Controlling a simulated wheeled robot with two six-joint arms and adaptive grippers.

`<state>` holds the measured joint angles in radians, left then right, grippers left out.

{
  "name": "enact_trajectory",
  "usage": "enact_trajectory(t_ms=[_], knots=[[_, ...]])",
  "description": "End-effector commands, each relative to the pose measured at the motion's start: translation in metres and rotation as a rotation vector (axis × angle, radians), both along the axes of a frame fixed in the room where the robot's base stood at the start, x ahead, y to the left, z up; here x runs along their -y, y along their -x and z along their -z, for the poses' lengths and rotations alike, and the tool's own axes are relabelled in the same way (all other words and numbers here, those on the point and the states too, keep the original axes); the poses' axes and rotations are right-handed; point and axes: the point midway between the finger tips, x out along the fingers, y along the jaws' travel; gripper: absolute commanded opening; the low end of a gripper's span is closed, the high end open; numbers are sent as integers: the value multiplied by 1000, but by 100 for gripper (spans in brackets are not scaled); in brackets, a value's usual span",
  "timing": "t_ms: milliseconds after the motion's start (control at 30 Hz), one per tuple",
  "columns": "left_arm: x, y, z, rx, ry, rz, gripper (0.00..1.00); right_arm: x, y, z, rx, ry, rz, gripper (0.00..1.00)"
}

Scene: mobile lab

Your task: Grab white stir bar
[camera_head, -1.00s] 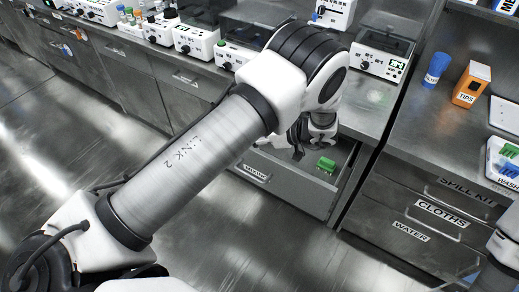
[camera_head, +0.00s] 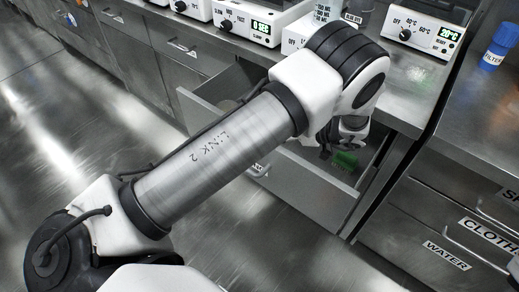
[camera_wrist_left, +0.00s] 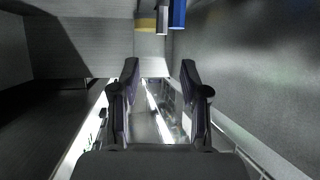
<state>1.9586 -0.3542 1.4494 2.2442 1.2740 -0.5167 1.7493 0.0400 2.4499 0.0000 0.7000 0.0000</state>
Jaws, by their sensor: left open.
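I cannot make out the white stir bar for certain. In the left wrist view a narrow pale piece (camera_wrist_left: 163,16) hangs in from the top edge, close beside a blue piece (camera_wrist_left: 178,12); both are cut off, so I cannot tell what they are. My left gripper (camera_wrist_left: 160,74) is open, with nothing visible between its two dark fingers. In the head view it is a dark shape (camera_head: 326,147) low over an open drawer (camera_head: 315,190), mostly hidden by my arm. A green item (camera_head: 345,160) lies in that drawer beside it. My right gripper is out of view.
A heater with a green display (camera_head: 425,30) and other instruments (camera_head: 250,20) stand on the bench above. A blue FILTER bottle (camera_head: 499,45) is at the right. The floor (camera_head: 75,140) is clear.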

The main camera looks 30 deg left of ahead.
Motion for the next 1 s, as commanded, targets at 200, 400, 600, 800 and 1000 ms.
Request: enact_trajectory(t_ms=[200,400,600,800,1000], knots=[[-13,2,27,-1,1,-3,45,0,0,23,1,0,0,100],[-39,6,39,-2,1,-4,45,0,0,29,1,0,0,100],[-68,10,52,-1,0,-2,45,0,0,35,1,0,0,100],[-70,10,52,0,0,0,45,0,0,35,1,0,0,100],[-70,10,52,0,0,0,0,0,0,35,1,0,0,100]])
